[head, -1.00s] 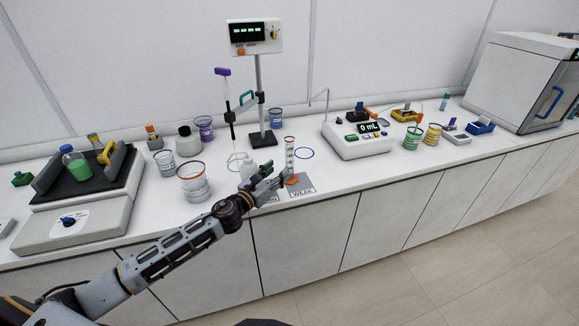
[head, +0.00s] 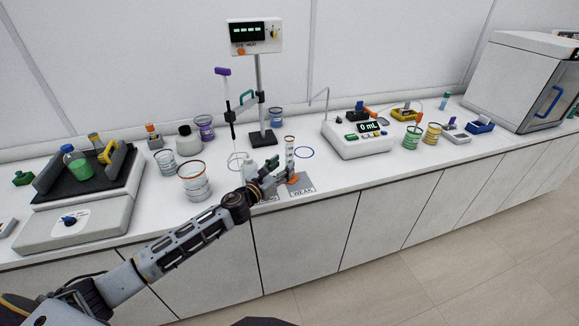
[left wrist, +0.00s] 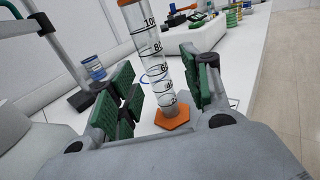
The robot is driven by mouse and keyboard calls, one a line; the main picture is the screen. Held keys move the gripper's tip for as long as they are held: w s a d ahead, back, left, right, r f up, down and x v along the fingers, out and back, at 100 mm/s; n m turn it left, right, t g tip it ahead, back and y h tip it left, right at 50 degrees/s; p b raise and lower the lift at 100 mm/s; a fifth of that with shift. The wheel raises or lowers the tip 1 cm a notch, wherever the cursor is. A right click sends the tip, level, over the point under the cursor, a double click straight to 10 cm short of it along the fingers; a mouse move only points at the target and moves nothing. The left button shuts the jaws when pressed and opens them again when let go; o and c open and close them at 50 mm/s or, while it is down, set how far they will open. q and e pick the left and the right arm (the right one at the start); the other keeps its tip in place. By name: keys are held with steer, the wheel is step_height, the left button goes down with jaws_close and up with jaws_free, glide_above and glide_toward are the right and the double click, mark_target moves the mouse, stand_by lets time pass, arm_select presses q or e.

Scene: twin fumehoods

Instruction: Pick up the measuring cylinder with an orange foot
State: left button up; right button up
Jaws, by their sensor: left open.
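The measuring cylinder (head: 289,157) is clear, with an orange foot and an orange rim. It stands upright on the bench by a grey mat marked WEAK. In the left wrist view the measuring cylinder (left wrist: 148,60) is between the open green-padded fingers of my left gripper (left wrist: 163,95), with space on both sides; its orange hexagonal foot (left wrist: 173,118) rests on the bench. In the head view my left gripper (head: 280,176) is low at the cylinder, close to its foot. My right gripper is not in view.
A stand with a digital stirrer (head: 255,37) rises behind. A white dosing device (head: 360,145) reading 0 mL is to the right. Glass beakers (head: 194,181) stand left of my left gripper. A grey mat (head: 301,186) lies at the bench front.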

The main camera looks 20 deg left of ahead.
mark_target(288, 159)
arm_select(q)
steer(key=shift+p+x, duration=0.3)
steer(key=shift+x, duration=1.95)
steer(key=shift+w+a, duration=0.1)
steer(key=shift+w, duration=0.2)
steer(key=shift+f, duration=0.1)
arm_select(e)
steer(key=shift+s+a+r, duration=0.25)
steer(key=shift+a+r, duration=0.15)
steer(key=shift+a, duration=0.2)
arm_select(q)
steer(key=c, duration=1)
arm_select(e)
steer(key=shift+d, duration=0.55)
